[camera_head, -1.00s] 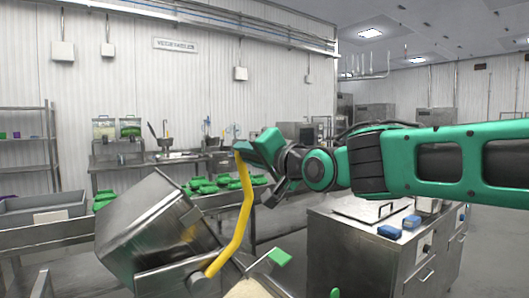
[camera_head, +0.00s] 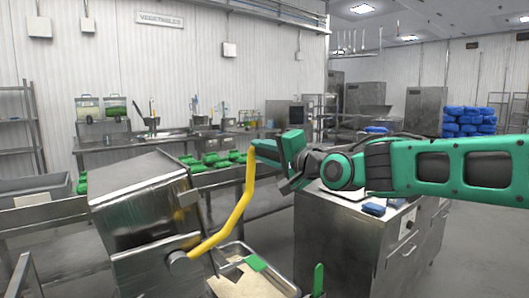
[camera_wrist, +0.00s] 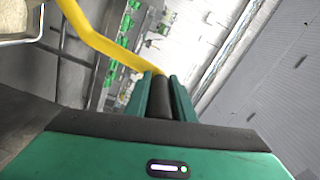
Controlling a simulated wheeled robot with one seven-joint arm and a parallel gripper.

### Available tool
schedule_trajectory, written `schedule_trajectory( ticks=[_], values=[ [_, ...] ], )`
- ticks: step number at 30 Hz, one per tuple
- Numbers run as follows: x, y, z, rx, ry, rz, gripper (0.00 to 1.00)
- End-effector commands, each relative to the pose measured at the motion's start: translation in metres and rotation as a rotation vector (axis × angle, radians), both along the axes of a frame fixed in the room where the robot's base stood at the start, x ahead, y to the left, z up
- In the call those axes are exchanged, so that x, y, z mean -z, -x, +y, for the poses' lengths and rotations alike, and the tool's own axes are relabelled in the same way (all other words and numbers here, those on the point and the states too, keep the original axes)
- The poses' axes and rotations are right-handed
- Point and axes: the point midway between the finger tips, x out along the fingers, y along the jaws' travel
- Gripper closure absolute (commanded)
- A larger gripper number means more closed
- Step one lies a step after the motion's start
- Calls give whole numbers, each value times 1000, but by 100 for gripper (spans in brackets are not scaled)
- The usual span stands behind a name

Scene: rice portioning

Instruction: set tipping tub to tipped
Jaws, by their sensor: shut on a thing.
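The tipping tub (camera_head: 140,215) is a large steel box at the left of the head view, tilted over on its pivot. A bent yellow handle (camera_head: 236,212) runs from a round pivot at the tub's lower right side up to my gripper (camera_head: 267,153). My gripper is shut on the upper end of the handle. In the wrist view the yellow handle (camera_wrist: 98,40) runs from the upper left down to my gripper (camera_wrist: 160,92), where the green fingers close around a dark grip.
A tray with pale contents (camera_head: 250,280) sits below and right of the tub. A steel cabinet (camera_head: 350,245) stands right of the handle, with blue items (camera_head: 373,208) on top. Green items (camera_head: 215,160) lie on a conveyor behind.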

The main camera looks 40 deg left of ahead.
Motion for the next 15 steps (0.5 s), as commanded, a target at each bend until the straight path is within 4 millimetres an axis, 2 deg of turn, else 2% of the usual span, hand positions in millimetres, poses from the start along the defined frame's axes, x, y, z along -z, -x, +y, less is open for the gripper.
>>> schedule_trajectory(
  ticks=[1,5,6,8,15],
  values=[
    [1,-5,-3,9,3,-2,100],
    [1,-5,-2,9,4,-3,100],
    [0,-5,-2,9,4,-3,70],
    [0,-4,-2,8,3,-3,59],
    [0,-1,1,2,1,-3,59]
  ],
)
